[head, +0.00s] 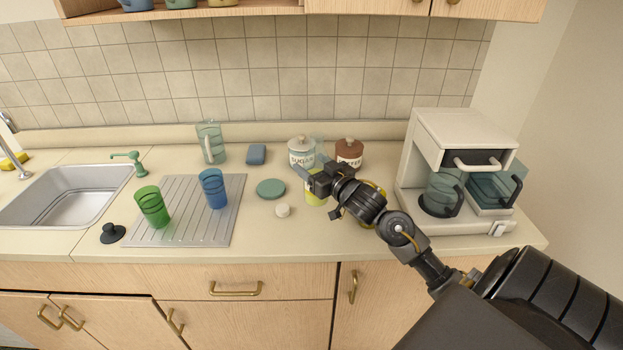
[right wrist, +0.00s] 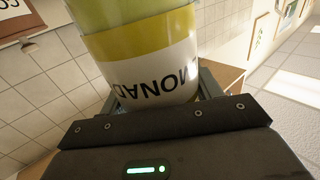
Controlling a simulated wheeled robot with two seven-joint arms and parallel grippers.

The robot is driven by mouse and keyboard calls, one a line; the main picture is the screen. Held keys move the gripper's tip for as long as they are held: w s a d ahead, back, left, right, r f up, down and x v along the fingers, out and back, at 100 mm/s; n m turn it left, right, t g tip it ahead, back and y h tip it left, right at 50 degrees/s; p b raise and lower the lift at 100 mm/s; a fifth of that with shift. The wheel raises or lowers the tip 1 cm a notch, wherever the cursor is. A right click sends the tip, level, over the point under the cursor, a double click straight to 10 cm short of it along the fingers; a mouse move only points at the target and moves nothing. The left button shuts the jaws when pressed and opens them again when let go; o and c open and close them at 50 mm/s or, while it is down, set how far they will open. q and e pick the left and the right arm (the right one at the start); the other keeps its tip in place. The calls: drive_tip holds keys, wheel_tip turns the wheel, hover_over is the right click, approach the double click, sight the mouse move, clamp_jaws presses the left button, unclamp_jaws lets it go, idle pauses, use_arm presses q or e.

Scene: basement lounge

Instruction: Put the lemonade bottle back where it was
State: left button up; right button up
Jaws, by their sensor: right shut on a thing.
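The lemonade bottle (head: 314,190) is yellow-green and partly hidden behind my right gripper (head: 311,172) in the head view. My right gripper is shut on it. In the right wrist view the bottle (right wrist: 150,70) fills the space between the fingers, with a white and yellow label whose letters appear upside down. In the head view the bottle is over the counter, in front of the sugar jar (head: 301,153). I cannot tell whether its base touches the counter. My left gripper is not in view.
A brown coffee jar (head: 349,153) stands behind my gripper. A yellow thing (head: 376,187) is mostly hidden by my arm. A green disc (head: 271,189) and small white cap (head: 283,211) lie left of the bottle. The coffee machine (head: 460,150) stands right; glasses occupy the drainboard (head: 185,225).

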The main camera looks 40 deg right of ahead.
wheel_tip(320, 180, down, 6)
drive_tip(key=w+d+p, duration=0.1)
drive_tip(key=w, duration=0.1)
drive_tip(key=shift+w+d+f, duration=0.2)
drive_tip(key=shift+w+d, duration=0.05)
drive_tip(key=shift+w, duration=0.05)
drive_tip(key=shift+f, duration=0.1)
drive_tip(key=shift+f, duration=0.1)
drive_tip(key=o, duration=1.4)
drive_tip(key=s, duration=0.3)
drive_tip(key=s+b, duration=0.1)
drive_tip(key=s, duration=0.3)
drive_tip(key=shift+s+a+r+b, duration=0.15)
drive_tip(key=shift+s+r+b, duration=0.05)
drive_tip(key=shift+s+b, duration=0.1)
